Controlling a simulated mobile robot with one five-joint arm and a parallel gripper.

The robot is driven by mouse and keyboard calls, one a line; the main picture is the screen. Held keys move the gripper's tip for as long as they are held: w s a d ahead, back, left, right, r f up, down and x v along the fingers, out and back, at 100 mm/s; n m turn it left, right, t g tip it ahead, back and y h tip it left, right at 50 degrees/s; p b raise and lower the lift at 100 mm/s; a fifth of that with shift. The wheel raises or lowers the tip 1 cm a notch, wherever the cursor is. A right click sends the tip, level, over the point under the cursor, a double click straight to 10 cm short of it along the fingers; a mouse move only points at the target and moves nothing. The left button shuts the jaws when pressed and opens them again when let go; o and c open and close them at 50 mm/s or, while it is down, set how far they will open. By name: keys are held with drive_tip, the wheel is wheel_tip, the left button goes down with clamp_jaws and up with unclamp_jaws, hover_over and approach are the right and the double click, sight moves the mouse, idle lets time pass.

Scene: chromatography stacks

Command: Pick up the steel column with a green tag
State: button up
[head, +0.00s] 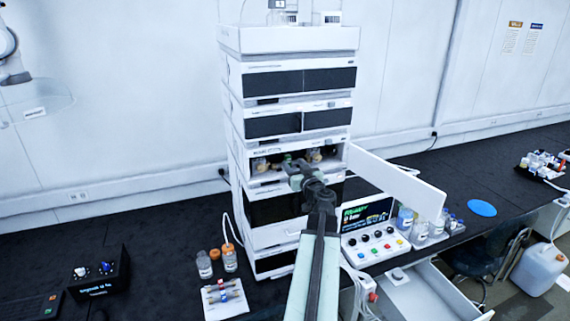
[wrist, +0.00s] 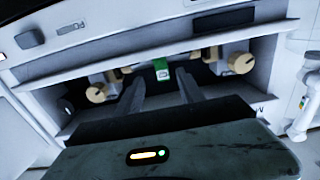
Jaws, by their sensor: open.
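The green tag of the steel column (wrist: 161,69) shows in the wrist view inside the open compartment of the instrument stack. The column's body is mostly in shadow and hard to make out. My gripper (wrist: 162,84) is open, its two dark fingers reaching into the compartment, with the green tag seen between and just beyond their tips. I cannot tell whether the fingers touch the column. In the head view my gripper (head: 298,173) is at the compartment's mouth and partly hides the inside. A small green patch shows just behind it.
Tan round knobs (wrist: 240,63) flank the fingers on both sides. The compartment's white door (head: 398,180) stands open to the right. A white tray (head: 211,309) with small tagged pieces, bottles (head: 204,264) and a control box (head: 374,247) stand on the black bench.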

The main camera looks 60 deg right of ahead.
sight(289, 159)
drive_tip(key=shift+w+d+r, duration=0.2)
drive_tip(key=shift+w+d, duration=0.05)
drive_tip(key=shift+w, duration=0.1)
drive_tip(key=x, duration=0.4)
drive_tip(key=shift+w, duration=0.2)
drive_tip(key=shift+s+a, duration=0.15)
clamp_jaws()
